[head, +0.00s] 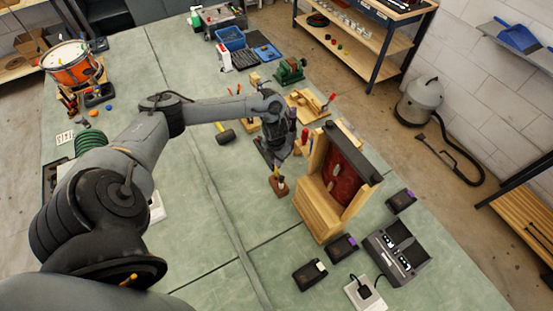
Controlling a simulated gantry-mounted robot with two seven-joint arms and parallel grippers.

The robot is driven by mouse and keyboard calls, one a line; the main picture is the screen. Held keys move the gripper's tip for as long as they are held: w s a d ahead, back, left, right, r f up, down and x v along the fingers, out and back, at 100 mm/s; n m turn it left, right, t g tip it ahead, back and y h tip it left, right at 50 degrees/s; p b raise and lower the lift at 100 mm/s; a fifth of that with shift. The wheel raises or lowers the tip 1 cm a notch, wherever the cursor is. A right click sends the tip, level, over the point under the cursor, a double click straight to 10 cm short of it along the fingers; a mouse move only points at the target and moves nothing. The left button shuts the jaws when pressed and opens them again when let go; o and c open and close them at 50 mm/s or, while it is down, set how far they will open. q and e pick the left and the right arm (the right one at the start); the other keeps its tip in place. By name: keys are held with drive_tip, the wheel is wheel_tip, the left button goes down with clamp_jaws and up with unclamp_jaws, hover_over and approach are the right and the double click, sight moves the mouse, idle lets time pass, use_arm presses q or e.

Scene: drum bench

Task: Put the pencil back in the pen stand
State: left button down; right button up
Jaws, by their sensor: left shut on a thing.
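My left gripper (275,158) hangs over the middle of the bench, pointing down. It is shut on the pencil (276,172), a thin yellow stick that shows just below the fingers. The pencil's upper part is hidden by the gripper. A small brown block (279,188), which looks like the pen stand, is on the bench directly under the pencil. The pencil's lower end meets the block in the picture; I cannot tell whether it is in a hole or just above. My right gripper is not in view.
A wooden stand with a dark red panel (342,180) rises close on the right. Dark battery packs (310,275) and a charger (397,251) lie at the front right. A mallet (225,134) and wooden tools (309,104) are behind. The bench (215,235) is clear at front left.

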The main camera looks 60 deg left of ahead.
use_arm(q)
drive_tip(key=shift+f, duration=0.15)
idle(0.4)
drive_tip(key=shift+f+b, duration=2.2)
drive_tip(key=shift+f, duration=0.25)
drive_tip(key=c, duration=1.1)
unclamp_jaws()
drive_tip(key=shift+r, duration=0.1)
wheel_tip(320, 180, up, 10)
drive_tip(key=shift+s+f+p, duration=0.1)
drive_tip(key=shift+f+p, duration=0.15)
drive_tip(key=shift+p, duration=0.3)
drive_tip(key=shift+d+r, duration=0.1)
drive_tip(key=shift+r, duration=0.45)
drive_tip(key=shift+s, duration=0.1)
